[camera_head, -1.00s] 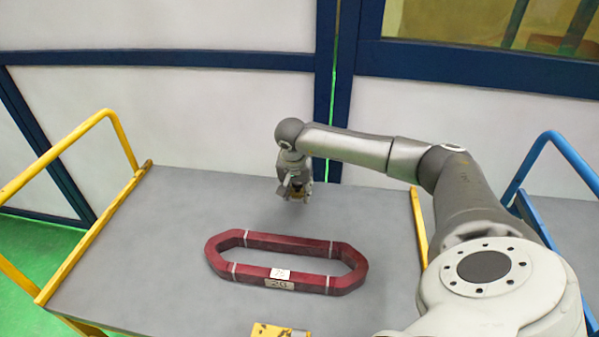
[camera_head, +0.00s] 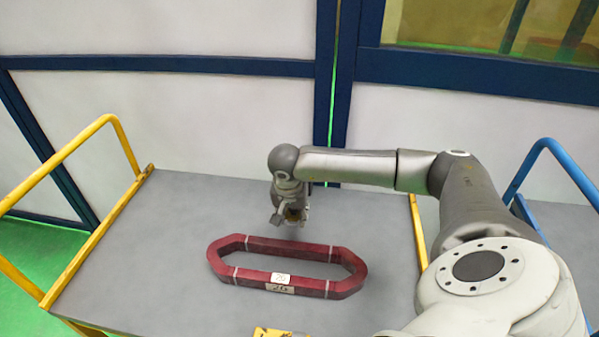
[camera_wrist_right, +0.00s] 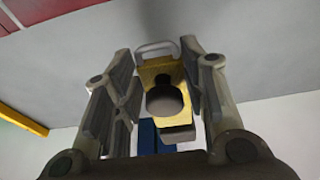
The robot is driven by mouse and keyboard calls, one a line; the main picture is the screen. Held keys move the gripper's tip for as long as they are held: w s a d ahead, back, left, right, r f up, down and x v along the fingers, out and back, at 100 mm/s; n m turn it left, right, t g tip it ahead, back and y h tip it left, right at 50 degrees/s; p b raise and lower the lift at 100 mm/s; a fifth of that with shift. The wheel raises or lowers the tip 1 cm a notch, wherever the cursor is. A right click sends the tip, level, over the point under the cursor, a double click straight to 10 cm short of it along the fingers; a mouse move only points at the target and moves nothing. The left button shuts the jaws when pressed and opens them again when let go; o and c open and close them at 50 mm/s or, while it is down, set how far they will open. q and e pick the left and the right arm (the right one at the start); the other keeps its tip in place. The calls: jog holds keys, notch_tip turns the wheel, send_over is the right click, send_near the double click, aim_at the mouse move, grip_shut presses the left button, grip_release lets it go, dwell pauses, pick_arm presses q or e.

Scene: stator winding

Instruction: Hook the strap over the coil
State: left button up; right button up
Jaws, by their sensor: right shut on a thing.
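The coil (camera_head: 237,274) is a long dark-red ring with pale bands and white labels, lying flat on the grey table. A red corner of it also shows at the top left of the right wrist view (camera_wrist_right: 50,12). My right gripper (camera_head: 290,217) is above the table, just behind the coil's far side. In the right wrist view it is shut on a yellow piece (camera_wrist_right: 157,69) with a pale loop at its end and a dark rounded knob. I cannot tell whether this piece is the strap. No other strap is plain to see. My left gripper is out of view.
The grey table (camera_head: 130,270) has yellow rails (camera_head: 110,210) at the left and a yellow edge at the right. A blue rail (camera_head: 545,150) stands further right. A yellow object (camera_head: 268,332) shows at the bottom edge. Table around the coil is clear.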

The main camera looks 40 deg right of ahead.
jog(key=shift+s+a+r+p, duration=0.15)
jog(key=shift+s+a, duration=0.5)
jog(key=shift+a, duration=0.3)
jog(key=shift+s+a+r+p, duration=0.15)
jog(key=shift+s+a, duration=0.5)
jog(key=shift+a, duration=0.3)
jog(key=shift+s+a, duration=0.95)
jog(key=shift+a, duration=0.25)
jog(key=shift+s+a, duration=0.85)
jog(key=shift+a, duration=0.2)
jog(key=shift+s+a+f, duration=0.1)
jog(key=shift+s+a, duration=0.85)
jog(key=shift+a, duration=0.25)
jog(key=shift+s+a, duration=0.95)
jog(key=shift+a, duration=0.2)
jog(key=shift+s+a+b, duration=0.25)
jog(key=shift+s+a, duration=0.9)
jog(key=shift+a, duration=0.3)
jog(key=shift+s+a+b, duration=0.25)
jog(key=shift+s+a, duration=0.9)
jog(key=shift+a, duration=0.25)
jog(key=shift+s+a+b, duration=0.25)
jog(key=shift+s+a, duration=0.9)
jog(key=shift+a, duration=0.3)
jog(key=o, duration=0.9)
jog(key=shift+s, duration=0.1)
jog(key=shift+c, duration=0.2)
jog(key=o, duration=1)
jog(key=shift+o, duration=0.2)
jog(key=shift+f, duration=0.1)
